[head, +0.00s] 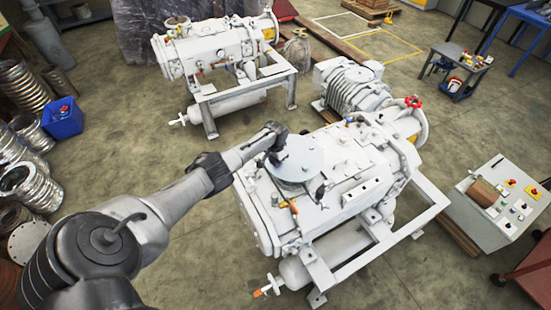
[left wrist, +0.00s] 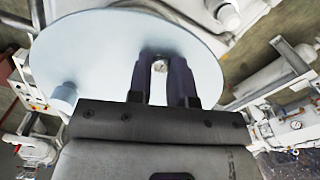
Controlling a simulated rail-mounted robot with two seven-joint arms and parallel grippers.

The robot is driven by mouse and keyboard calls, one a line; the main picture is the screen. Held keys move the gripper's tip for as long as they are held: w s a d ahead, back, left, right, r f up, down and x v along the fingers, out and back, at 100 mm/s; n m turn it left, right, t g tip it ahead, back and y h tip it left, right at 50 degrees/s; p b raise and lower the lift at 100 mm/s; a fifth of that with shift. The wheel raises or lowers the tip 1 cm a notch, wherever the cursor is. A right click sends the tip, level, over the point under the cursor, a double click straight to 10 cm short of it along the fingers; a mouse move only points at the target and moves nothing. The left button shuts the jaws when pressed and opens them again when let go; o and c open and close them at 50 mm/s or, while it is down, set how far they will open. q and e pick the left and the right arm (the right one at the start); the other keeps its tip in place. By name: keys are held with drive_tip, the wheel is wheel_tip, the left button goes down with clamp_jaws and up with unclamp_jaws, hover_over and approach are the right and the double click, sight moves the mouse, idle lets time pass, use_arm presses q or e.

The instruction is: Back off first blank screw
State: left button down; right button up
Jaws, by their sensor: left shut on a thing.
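The blank is a round pale blue-grey plate (head: 302,161) on top of the near white vacuum pump (head: 330,193). In the left wrist view the plate (left wrist: 112,50) fills the upper left. My left gripper (head: 278,158) is at the plate's left edge in the head view. Its two dark fingers (left wrist: 164,85) point at the plate in the left wrist view and are shut on a small pale screw (left wrist: 159,66) between their tips. A light blue cylindrical piece (left wrist: 62,97) stands near the plate's rim. My right gripper is not in view.
A second white pump (head: 215,50) on a frame stands behind. A control panel (head: 498,200) is at the right, and a small tool table (head: 460,70) is farther back. A blue bin (head: 63,118) and metal hoses (head: 22,88) are at the left. Open floor lies between.

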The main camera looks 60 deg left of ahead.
use_arm(q)
drive_tip(key=shift+f+n+p, duration=0.1)
drive_tip(key=shift+n+p, duration=0.5)
drive_tip(key=shift+n, duration=1.5)
drive_tip(key=c, duration=1)
unclamp_jaws()
wheel_tip(320, 180, up, 6)
drive_tip(key=shift+f+p, duration=0.25)
drive_tip(key=shift+p, duration=0.9)
drive_tip(key=shift+r, duration=4.2)
